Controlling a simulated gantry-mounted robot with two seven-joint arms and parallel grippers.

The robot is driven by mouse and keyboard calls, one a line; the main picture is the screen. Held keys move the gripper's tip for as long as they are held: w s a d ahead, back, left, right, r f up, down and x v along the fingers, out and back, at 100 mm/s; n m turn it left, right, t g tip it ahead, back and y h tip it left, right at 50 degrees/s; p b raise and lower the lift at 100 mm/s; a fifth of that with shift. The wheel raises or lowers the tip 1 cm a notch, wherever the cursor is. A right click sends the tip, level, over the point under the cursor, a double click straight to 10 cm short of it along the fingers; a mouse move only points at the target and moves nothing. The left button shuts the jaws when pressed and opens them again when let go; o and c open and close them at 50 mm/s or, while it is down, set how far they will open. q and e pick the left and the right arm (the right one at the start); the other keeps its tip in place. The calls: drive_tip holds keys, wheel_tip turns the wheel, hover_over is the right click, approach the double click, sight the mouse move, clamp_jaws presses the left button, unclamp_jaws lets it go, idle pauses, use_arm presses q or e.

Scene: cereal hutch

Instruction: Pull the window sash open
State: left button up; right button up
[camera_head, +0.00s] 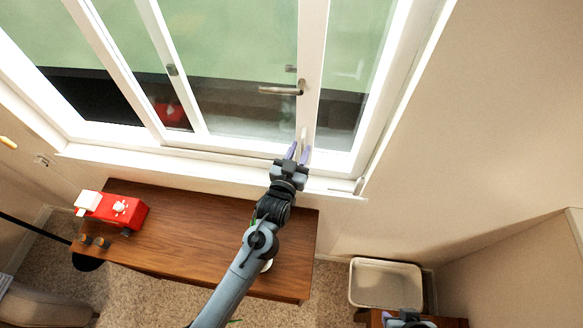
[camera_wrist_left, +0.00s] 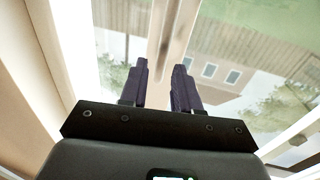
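The window sash (camera_head: 312,60) is a white frame with glass panes. A metal lever handle (camera_head: 282,89) sticks out leftward from its upright. My left gripper (camera_head: 298,152) is in front of the bottom of this upright, below the handle. Its two purple fingers are apart and point at the window. In the left wrist view, a pale upright (camera_wrist_left: 172,40) shows beyond the gap between the fingers (camera_wrist_left: 161,82). I cannot tell whether they touch it. Part of my right gripper (camera_head: 405,320) seems to show at the bottom edge; its fingers cannot be made out.
A brown wooden table (camera_head: 220,240) stands under the window with a red-and-white toy-like object (camera_head: 115,210) at its left. A pale bin (camera_head: 385,282) stands right of it. The white sill (camera_head: 200,172) runs below the window. Carpet shows between table and bin.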

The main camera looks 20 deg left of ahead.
use_arm(q)
drive_tip(key=s, duration=0.7)
drive_tip(key=shift+s+a+b, duration=0.2)
drive_tip(key=shift+a+b, duration=0.15)
drive_tip(key=shift+b, duration=0.1)
drive_tip(key=s+a+g+p, duration=0.3)
drive_tip(key=s+g+p, duration=0.1)
drive_tip(key=s, duration=0.5)
drive_tip(key=s+a+r+g+y+p, duration=0.1)
drive_tip(key=s+a+g+p, duration=0.2)
drive_tip(key=s, duration=0.6)
drive_tip(key=s+a+r+m+g+p, duration=0.1)
drive_tip(key=s+a+g+p, duration=0.3)
drive_tip(key=s+g, duration=0.3)
drive_tip(key=shift+s+a+p, duration=0.35)
drive_tip(key=shift+s, duration=0.75)
drive_tip(key=shift+r, duration=0.1)
